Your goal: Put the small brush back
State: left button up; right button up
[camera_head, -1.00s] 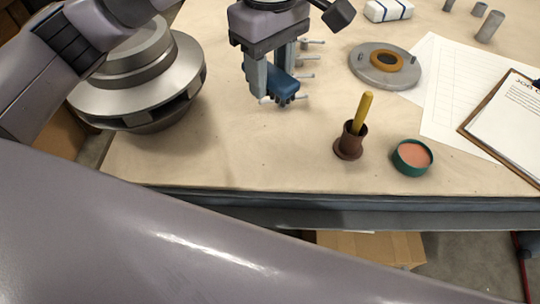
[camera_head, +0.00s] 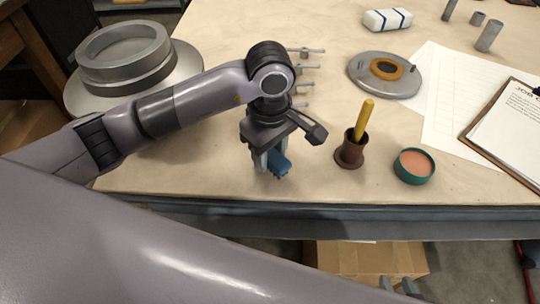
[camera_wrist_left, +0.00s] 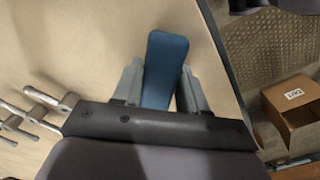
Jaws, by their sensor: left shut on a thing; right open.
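My left gripper (camera_head: 266,166) is shut on a blue piece (camera_head: 280,167), near the front edge of the table. In the left wrist view the blue piece (camera_wrist_left: 164,68) is a flat bar with a rounded end, between the two fingers (camera_wrist_left: 160,90). I cannot tell whether it is the small brush. A yellow handle (camera_head: 364,120) stands tilted in a brown pot (camera_head: 350,151) to the right of this gripper; its lower end is hidden. Only the fingertips of my right gripper (camera_head: 398,287) show, apart and empty, at the bottom, below the table edge.
A green tub (camera_head: 414,167) with pinkish contents stands right of the pot. Behind are a grey disc (camera_head: 411,82) with an orange ring, metal T-shaped pegs (camera_head: 306,51) and a round metal casing (camera_head: 123,50). A clipboard (camera_head: 505,125) lies at right. Bare tabletop surrounds the pot.

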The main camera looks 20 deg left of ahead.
pick_arm(q)
jog(key=shift+f, duration=0.8)
jog(key=shift+f, duration=0.2)
jog(key=o, duration=1.2)
jog(key=shift+r, duration=0.1)
